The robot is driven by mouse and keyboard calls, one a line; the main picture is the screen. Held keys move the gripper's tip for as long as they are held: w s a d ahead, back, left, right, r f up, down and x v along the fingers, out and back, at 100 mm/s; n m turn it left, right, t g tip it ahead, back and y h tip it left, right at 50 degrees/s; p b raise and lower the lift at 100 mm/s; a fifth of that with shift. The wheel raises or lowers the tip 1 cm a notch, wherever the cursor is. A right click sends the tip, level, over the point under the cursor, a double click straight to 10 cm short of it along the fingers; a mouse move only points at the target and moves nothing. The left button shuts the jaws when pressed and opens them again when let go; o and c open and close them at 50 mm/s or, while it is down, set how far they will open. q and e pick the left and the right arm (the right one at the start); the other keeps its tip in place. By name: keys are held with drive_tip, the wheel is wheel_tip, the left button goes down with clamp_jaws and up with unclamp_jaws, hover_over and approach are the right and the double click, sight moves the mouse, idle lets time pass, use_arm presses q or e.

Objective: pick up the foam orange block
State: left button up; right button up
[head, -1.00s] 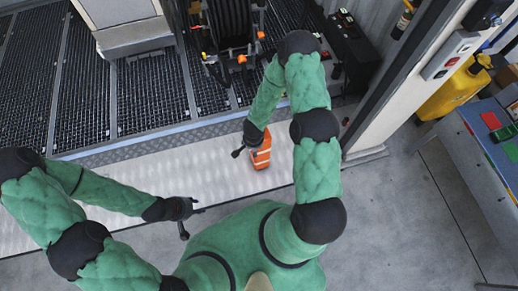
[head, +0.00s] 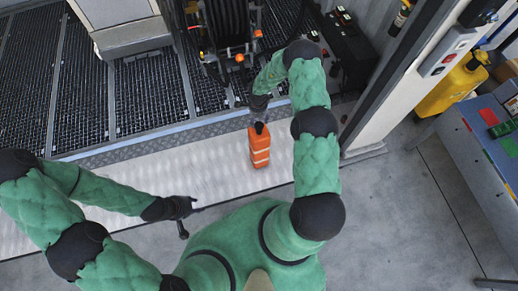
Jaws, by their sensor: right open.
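The orange foam block (head: 260,151), with pale bands across it, stands or lies on the light metal strip at the middle of the head view. My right gripper (head: 259,127) is at the block's far end, its dark fingers overlapping that end in the picture. It is open; I cannot tell whether it touches the block. My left gripper (head: 189,219) is open and empty, to the left of the block and closer to my body.
Dark floor grating (head: 140,97) lies beyond the strip (head: 190,170). A hose reel (head: 230,25) and a black case (head: 350,50) stand behind my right arm. A white post (head: 400,95) rises on the right. A blue-grey bench (head: 480,145) and a yellow container (head: 455,88) are further right.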

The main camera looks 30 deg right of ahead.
sight(258, 126)
wheel_tip(258, 126, down, 5)
drive_tip(key=shift+r+b, duration=0.1)
drive_tip(key=shift+b, duration=0.7)
drive_tip(key=shift+w+d+f+b, duration=0.15)
drive_tip(key=shift+f+b, duration=0.6)
drive_tip(key=shift+f, duration=0.6)
drive_tip(key=shift+s+d+f+b, duration=0.15)
drive_tip(key=shift+f+b, duration=0.55)
drive_tip(key=shift+f, duration=0.6)
drive_tip(key=shift+w+r, duration=0.1)
clamp_jaws()
